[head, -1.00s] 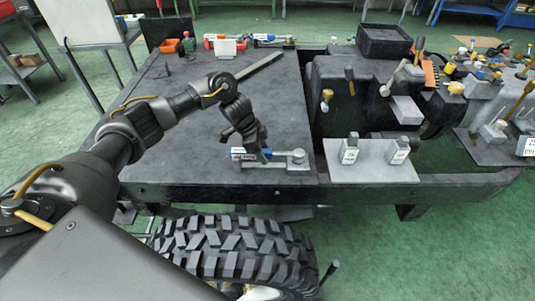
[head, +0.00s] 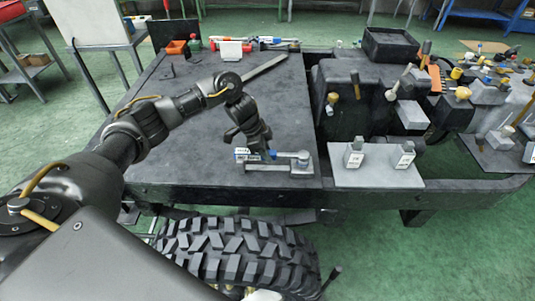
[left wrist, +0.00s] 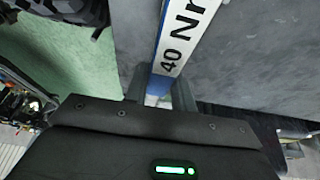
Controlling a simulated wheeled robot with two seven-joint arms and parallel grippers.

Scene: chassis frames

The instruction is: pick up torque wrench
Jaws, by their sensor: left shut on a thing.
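The torque wrench (head: 291,166) lies near the front edge of the dark flat deck, with a blue and white label at its left part and a grey round end at its right. In the left wrist view, the torque wrench (left wrist: 183,32) shows its white and blue face with "40 N" readable, running up between the fingers. My left gripper (head: 264,153) points down over the wrench. In the left wrist view, my left gripper (left wrist: 160,92) is shut on the wrench's labelled part. I cannot tell any gap between wrench and deck. My right gripper is not in view.
A light plate (head: 375,178) with two upright labelled blocks stands to the right of the wrench. Dark machinery (head: 345,105) with yellow-capped parts rises behind it. More tools (head: 268,43) lie at the deck's back edge.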

